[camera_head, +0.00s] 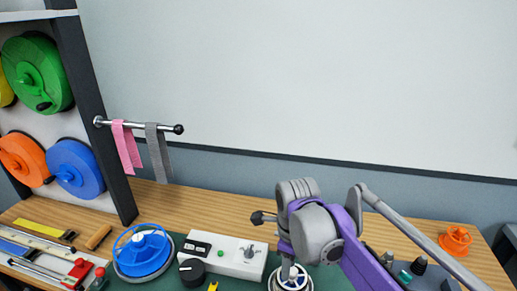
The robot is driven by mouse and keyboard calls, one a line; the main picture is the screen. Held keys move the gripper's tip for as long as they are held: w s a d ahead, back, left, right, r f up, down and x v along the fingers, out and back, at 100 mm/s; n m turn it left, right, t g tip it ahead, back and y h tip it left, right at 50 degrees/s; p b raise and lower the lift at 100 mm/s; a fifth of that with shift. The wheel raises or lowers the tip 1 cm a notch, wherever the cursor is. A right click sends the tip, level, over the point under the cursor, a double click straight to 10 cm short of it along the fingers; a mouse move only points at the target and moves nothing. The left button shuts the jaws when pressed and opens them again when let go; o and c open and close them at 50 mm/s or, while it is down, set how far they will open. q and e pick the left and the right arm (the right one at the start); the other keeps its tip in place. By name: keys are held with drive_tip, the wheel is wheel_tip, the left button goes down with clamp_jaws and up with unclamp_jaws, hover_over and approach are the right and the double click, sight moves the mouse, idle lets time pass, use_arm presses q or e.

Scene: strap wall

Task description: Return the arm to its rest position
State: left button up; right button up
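My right arm (368,264), purple with grey rounded joints, comes in from the lower right and reaches over the green work mat. Its end, with the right gripper (289,268), points down at a white ringed disc (290,284) at the bottom edge. The fingers are too small and too covered to tell if they are open or shut, or if they touch the disc. A short dark-tipped piece (260,217) sticks out left of the grey joints. My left gripper is not in view.
A white control box (223,252), black knob (192,272) and blue wheel (146,251) stand left of the arm. Hand tools lie further left. An orange spool (455,240) is at right. A wall bar (166,128) holds pink and grey straps; coloured reels (37,73) hang at left.

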drive_tip(key=s+d+f+n+t, duration=0.2)
drive_tip(key=s+f+n, duration=0.3)
drive_tip(key=n, duration=0.7)
drive_tip(key=s+d+f+n+t, duration=0.3)
drive_tip(key=s+d+f+n, duration=0.2)
drive_tip(key=s+n, duration=0.3)
drive_tip(key=n, duration=0.4)
drive_tip(key=shift+s+d+f+t, duration=0.15)
drive_tip(key=shift+s+d+t, duration=0.15)
drive_tip(key=shift+s, duration=0.1)
